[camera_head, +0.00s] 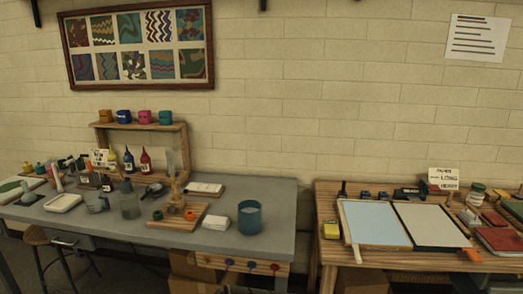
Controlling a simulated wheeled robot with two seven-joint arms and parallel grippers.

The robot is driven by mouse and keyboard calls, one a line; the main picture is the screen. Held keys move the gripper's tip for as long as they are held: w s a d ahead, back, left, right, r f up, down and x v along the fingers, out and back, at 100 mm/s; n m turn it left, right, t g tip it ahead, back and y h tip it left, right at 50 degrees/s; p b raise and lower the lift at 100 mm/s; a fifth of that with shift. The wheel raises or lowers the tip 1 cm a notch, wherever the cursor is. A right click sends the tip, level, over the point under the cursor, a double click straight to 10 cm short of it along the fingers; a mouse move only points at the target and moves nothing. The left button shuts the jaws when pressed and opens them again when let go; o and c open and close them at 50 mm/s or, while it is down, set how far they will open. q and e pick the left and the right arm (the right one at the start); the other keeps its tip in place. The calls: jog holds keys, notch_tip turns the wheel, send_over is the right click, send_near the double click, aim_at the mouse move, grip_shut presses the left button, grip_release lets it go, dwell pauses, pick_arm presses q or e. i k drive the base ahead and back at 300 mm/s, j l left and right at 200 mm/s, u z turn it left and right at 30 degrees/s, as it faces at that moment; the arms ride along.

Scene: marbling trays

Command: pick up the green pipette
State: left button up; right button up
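I cannot pick out a green pipette with certainty; things on the cluttered left part of the grey table (290,205) are too small to tell apart. Small green items show there, among them a green bottle-like thing (39,168) at the far left. Neither of my grippers is in view.
Bottles stand before a wooden shelf (150,127) holding several coloured pots. A blue-green cup (249,217) stands near the grey table's front edge, beside a white block (216,223). A wooden table at the right holds a pale blue tray (374,222). A stool (50,240) stands at left.

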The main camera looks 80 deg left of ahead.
aim_at(80, 170)
jog(key=j+u, duration=0.15)
jog(key=u, duration=3.55)
jog(key=i+l+u, duration=0.1)
jog(key=i+u, duration=0.25)
jog(key=i, duration=0.65)
